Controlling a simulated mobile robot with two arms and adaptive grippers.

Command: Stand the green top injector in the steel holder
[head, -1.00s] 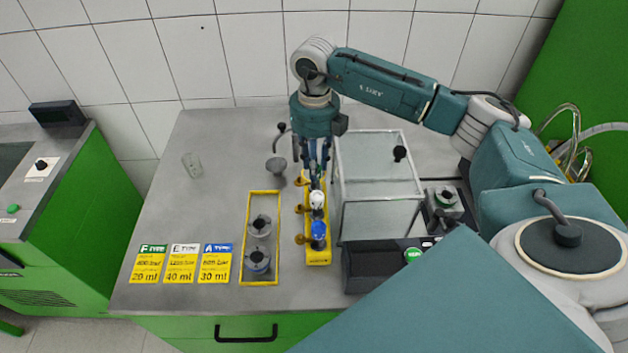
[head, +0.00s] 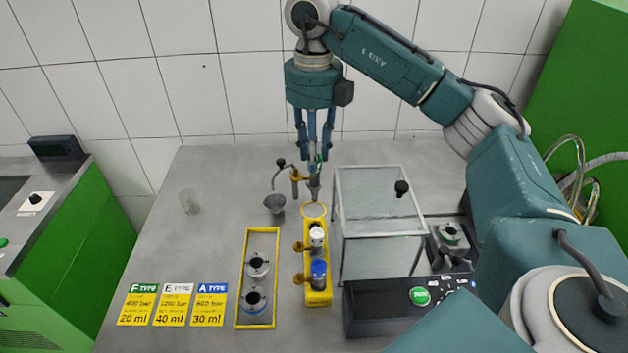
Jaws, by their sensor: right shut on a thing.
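My right gripper (head: 316,165) points straight down and is shut on the green top injector (head: 315,190). Only a bit of green shows between the fingers, and the grey lower body hangs below them. The injector is upright, just above the empty rear ring of the yellow rack (head: 318,299). A white top injector (head: 317,237) and a blue top injector (head: 319,272) stand in the rack. My left gripper is not in view.
A glass case (head: 382,200) stands right of the rack, with a black control box (head: 375,305) in front. A yellow frame (head: 238,290) with two grey round holders is left of the rack.

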